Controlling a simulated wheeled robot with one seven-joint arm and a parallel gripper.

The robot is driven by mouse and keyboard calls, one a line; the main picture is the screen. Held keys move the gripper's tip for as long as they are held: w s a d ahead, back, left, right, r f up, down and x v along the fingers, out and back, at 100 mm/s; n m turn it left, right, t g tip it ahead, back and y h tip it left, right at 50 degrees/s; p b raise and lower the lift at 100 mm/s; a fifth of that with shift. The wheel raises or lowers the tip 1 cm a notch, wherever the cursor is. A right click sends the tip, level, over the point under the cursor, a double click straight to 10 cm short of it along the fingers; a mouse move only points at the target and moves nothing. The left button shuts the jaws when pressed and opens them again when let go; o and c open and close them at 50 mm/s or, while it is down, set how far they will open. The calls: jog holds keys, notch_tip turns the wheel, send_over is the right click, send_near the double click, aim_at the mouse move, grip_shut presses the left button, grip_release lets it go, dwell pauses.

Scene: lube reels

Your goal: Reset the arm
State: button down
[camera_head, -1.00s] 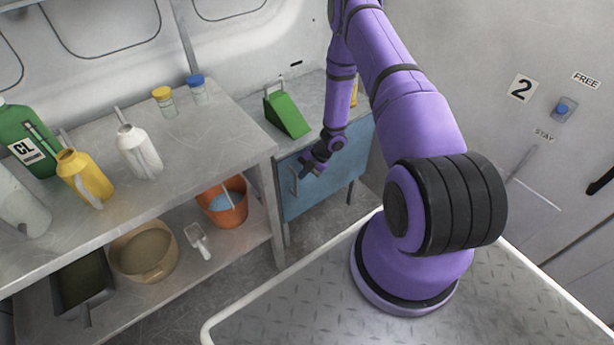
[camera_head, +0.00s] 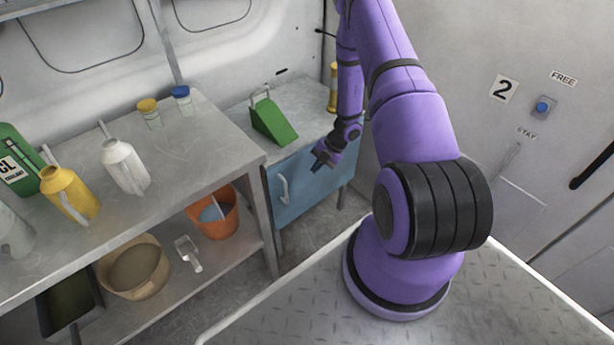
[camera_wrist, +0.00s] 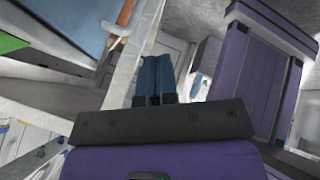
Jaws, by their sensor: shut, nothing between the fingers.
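My purple arm reaches from my base toward the back of the room. My gripper (camera_head: 318,163) hangs in front of the blue cabinet (camera_head: 305,185), to the right of its pale handle (camera_head: 283,188). In the wrist view the two blue fingers of my gripper (camera_wrist: 155,75) are side by side, shut and empty. The blue cabinet front also shows at the upper left of the wrist view (camera_wrist: 75,22), with its handle (camera_wrist: 118,32) near it. The fingers look apart from the cabinet and handle.
A green wedge-shaped thing (camera_head: 272,122) and a yellow cylinder (camera_head: 333,90) stand on the cabinet top. Left is a metal shelf table (camera_head: 200,150) with a yellow jug (camera_head: 70,192), a white jug (camera_head: 124,165) and jars. An orange bucket (camera_head: 213,218) and tan basin (camera_head: 135,270) sit below.

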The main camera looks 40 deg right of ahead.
jog(key=shift+v, duration=0.9)
jog(key=w+a+r+n, duration=0.25)
jog(key=r+n, duration=0.35)
jog(key=r, duration=0.4)
jog(key=w+a+r+n, duration=0.25)
jog(key=r+n, duration=0.35)
jog(key=r, duration=0.4)
jog(key=s+a+r+n+h, duration=0.1)
jog(key=s+a+r+n, duration=0.15)
jog(key=r+n, duration=0.45)
jog(key=s+a+r+n+h, duration=0.15)
jog(key=a+r+n, duration=0.25)
jog(key=r, duration=0.6)
jog(key=s+a+r+n+h, duration=0.2)
jog(key=s+a+r+n, duration=0.4)
jog(key=s+r+n, duration=0.55)
jog(key=s+r+n+t+h, duration=0.1)
jog(key=s+r+n, duration=0.2)
jog(key=s+n, duration=0.3)
jog(key=s+a+r+n+t+h, duration=0.1)
jog(key=s+r+n+t, duration=0.1)
jog(key=s+r+n, duration=0.2)
jog(key=s+n, duration=0.3)
jog(key=n, duration=0.1)
jog(key=shift+a+h, duration=0.3)
jog(key=shift+h, duration=0.05)
